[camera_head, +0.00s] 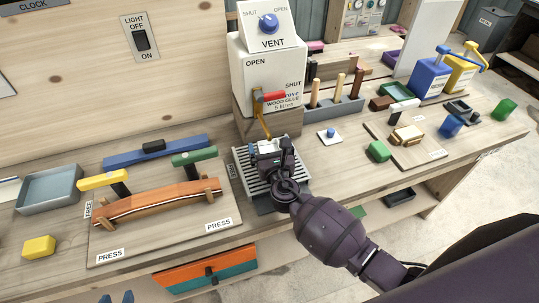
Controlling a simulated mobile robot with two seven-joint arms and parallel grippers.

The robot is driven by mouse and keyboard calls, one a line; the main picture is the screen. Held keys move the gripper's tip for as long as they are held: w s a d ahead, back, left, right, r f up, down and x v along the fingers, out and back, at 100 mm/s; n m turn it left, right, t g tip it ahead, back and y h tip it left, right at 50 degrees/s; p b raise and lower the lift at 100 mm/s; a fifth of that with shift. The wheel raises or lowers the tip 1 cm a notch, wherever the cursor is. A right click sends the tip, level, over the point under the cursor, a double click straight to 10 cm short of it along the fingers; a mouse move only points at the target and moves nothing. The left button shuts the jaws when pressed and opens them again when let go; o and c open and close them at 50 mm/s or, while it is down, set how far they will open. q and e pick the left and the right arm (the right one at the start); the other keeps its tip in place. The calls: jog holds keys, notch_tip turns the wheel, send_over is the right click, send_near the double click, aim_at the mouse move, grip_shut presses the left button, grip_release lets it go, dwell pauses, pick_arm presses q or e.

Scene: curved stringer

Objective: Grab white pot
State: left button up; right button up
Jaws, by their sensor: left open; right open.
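A small white pot (266,147) is on the grey slatted tray under the wood glue dispenser. Only its upper part shows; my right gripper hides the rest. My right gripper (268,153) is open over the tray, with its fingers around or right beside the pot. I cannot tell whether they touch it. Two blue tips at the bottom left edge look like my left gripper (115,298); they are apart and empty, far from the pot.
The white glue dispenser (264,70) with a red lever (272,97) stands right behind the pot. A pressing jig with a curved wooden stringer (155,201) lies to the left. A tool rack (335,108) and a small board with blocks (400,140) are to the right.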

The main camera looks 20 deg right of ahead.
jog(key=c, duration=1.1)
jog(key=shift+r, duration=0.15)
